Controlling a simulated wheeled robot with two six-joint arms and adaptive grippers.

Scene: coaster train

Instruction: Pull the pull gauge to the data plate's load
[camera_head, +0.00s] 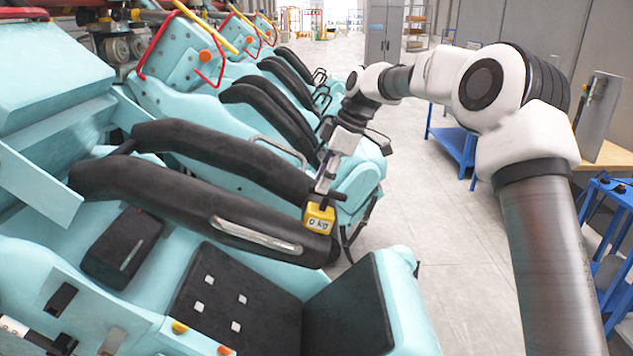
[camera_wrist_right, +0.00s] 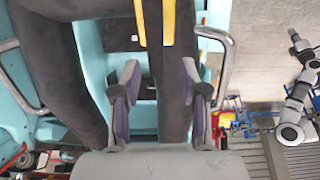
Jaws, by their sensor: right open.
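The yellow pull gauge (camera_head: 319,219) hangs at the outer end of a black padded restraint bar (camera_head: 215,203), and its display reads 0 kg. My right gripper (camera_head: 325,184) is just above the gauge, pointing down. In the right wrist view my right gripper's two fingers (camera_wrist_right: 160,92) are apart with nothing held between them. Two yellow strips (camera_wrist_right: 168,22) show at the top of that view, beyond the fingertips; I cannot tell how they join the gauge. My left gripper is not in view. I cannot make out a data plate.
Teal coaster seats (camera_head: 390,290) with black pads and metal grab handles (camera_head: 255,236) fill the left and middle. More black restraints (camera_head: 265,112) stand behind. The grey floor (camera_head: 450,240) between is clear.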

